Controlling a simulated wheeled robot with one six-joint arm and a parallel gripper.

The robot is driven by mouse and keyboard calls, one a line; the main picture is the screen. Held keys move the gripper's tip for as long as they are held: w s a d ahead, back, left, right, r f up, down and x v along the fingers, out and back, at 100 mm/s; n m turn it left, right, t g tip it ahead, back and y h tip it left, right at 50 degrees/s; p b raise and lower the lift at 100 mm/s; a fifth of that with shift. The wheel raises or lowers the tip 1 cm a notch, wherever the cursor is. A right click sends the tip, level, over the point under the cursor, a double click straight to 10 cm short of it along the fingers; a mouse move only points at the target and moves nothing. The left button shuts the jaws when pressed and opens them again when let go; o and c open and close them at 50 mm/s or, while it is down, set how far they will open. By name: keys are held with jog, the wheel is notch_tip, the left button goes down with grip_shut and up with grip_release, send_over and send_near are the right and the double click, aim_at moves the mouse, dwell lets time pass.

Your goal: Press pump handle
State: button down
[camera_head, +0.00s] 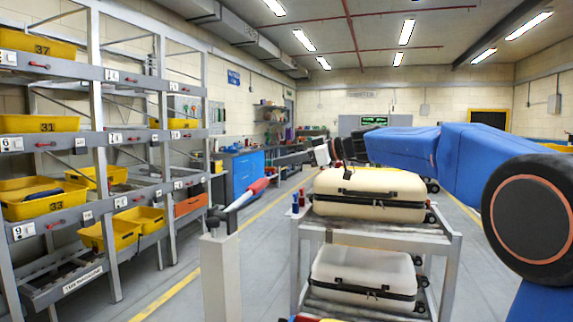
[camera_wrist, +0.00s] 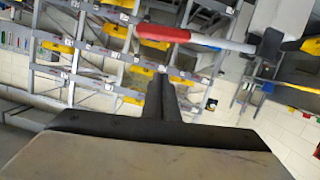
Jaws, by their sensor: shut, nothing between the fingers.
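The pump handle (camera_head: 252,192) is a lever with a red grip and a white rod. It slants up to the right from a dark pivot on top of a pale upright post (camera_head: 221,275). My gripper (camera_head: 282,160) is above and a little right of the red grip in the head view, with a visible gap. In the wrist view the dark fingers of my gripper (camera_wrist: 161,82) are together and empty. The red grip of the handle (camera_wrist: 164,33) lies across the view just beyond the fingertips, apart from them in the picture. The exact distance is hard to judge.
A metal cart (camera_head: 440,245) with a cream case (camera_head: 368,208) on top and a pale case (camera_head: 362,270) below stands right of the post. A rack (camera_head: 108,138) with several yellow bins is at the left. Grey floor lies open between rack and post.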

jog(key=w+a+f, duration=0.3)
jog(key=a+f, duration=0.2)
jog(key=a, duration=0.1)
jog(key=shift+f, duration=0.35)
